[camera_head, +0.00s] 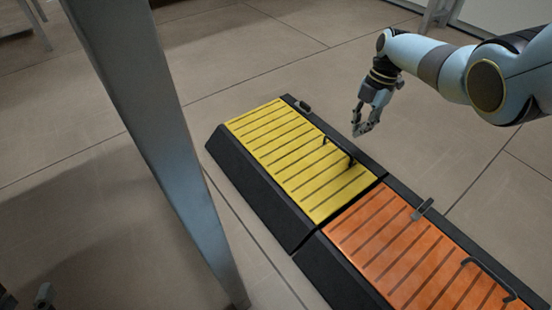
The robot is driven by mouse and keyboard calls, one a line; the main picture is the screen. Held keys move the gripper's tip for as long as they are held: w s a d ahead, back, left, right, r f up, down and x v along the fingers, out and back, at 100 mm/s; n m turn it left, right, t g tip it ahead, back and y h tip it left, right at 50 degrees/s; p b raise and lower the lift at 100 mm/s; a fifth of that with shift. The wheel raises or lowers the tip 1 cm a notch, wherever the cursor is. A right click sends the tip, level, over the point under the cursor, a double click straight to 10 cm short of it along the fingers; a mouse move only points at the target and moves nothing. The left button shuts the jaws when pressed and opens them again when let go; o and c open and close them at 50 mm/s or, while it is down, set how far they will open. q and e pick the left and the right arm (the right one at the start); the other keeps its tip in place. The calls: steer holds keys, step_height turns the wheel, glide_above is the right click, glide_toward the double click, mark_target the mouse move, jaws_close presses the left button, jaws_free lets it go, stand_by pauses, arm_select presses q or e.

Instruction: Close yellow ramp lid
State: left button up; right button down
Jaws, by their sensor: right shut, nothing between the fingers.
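The yellow ramp lid (290,157) lies on a black ramp base (250,187) on the floor, in the middle of the head view. It has dark cross slots and looks flat in its frame. A black handle (341,149) stands up along its right edge. My right gripper (362,130) is shut and empty, above and just right of this handle, and looks apart from it. My left gripper does not show clearly; only a small dark part is at the bottom left corner.
An orange slotted lid (415,257) with its own black handle (489,278) adjoins the yellow one at the lower right. Small grey latches sit at the far end (303,107) and on the orange lid's edge (423,208). A grey post (160,140) crosses the left side.

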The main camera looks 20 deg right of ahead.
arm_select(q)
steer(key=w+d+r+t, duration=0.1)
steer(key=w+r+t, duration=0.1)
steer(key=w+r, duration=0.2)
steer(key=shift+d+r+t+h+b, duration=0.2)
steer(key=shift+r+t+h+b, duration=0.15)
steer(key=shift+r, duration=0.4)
arm_select(e)
steer(key=shift+w+d+f, duration=0.2)
steer(key=shift+d+f, duration=0.35)
steer(key=shift+f, duration=0.05)
steer(key=shift+r, duration=0.1)
